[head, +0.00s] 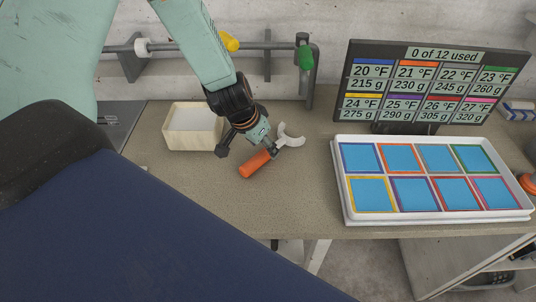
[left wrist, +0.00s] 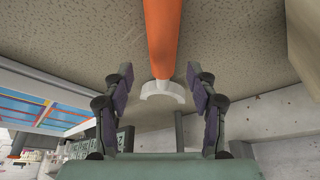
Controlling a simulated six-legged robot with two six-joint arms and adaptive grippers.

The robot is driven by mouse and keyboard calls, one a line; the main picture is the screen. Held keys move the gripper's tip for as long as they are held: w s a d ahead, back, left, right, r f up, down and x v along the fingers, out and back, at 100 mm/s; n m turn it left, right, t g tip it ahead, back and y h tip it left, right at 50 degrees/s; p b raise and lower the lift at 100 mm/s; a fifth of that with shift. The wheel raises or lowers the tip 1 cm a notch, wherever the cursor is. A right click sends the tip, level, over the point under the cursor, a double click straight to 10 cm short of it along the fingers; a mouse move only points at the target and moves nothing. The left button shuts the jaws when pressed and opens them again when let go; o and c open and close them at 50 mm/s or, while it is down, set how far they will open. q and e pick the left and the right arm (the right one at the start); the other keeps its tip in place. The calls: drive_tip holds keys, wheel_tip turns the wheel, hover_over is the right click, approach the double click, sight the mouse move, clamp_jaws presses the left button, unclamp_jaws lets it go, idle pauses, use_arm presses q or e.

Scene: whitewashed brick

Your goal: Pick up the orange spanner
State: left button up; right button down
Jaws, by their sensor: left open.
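The orange spanner lies on the brown worktop, with its orange handle (head: 255,163) toward the front and its pale open-ended jaw (head: 291,137) toward the back right. My left gripper (head: 246,146) points down over it and hides its middle part. In the left wrist view, the orange handle (left wrist: 160,35) and pale jaw (left wrist: 162,88) line up with the gap between the two spread fingers of the left gripper (left wrist: 159,72). The left gripper is open and holds nothing. I cannot tell how far the fingertips are above the worktop. My right gripper is not in view.
A small open wooden box (head: 192,141) stands just left of the gripper. A white tray (head: 341,189) with several coloured-framed blue squares lies to the right. Behind the tray stands a dark sign (head: 432,52). A wall rail (head: 275,45) runs behind. The worktop between spanner and tray is clear.

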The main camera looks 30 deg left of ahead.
sight(265, 150)
use_arm(q)
drive_tip(key=b+x, duration=0.2)
drive_tip(key=x, duration=0.1)
drive_tip(key=shift+w+a+f, duration=0.1)
drive_tip(key=shift+f, duration=0.05)
drive_tip(key=shift+w+a+f+b, duration=0.1)
drive_tip(key=shift+w+f+b, duration=0.05)
drive_tip(key=shift+f+b, duration=0.25)
drive_tip(key=shift+r, duration=0.1)
drive_tip(key=shift+r, duration=0.15)
drive_tip(key=shift+c, duration=1.2)
drive_tip(key=c, duration=0.5)
clamp_jaws()
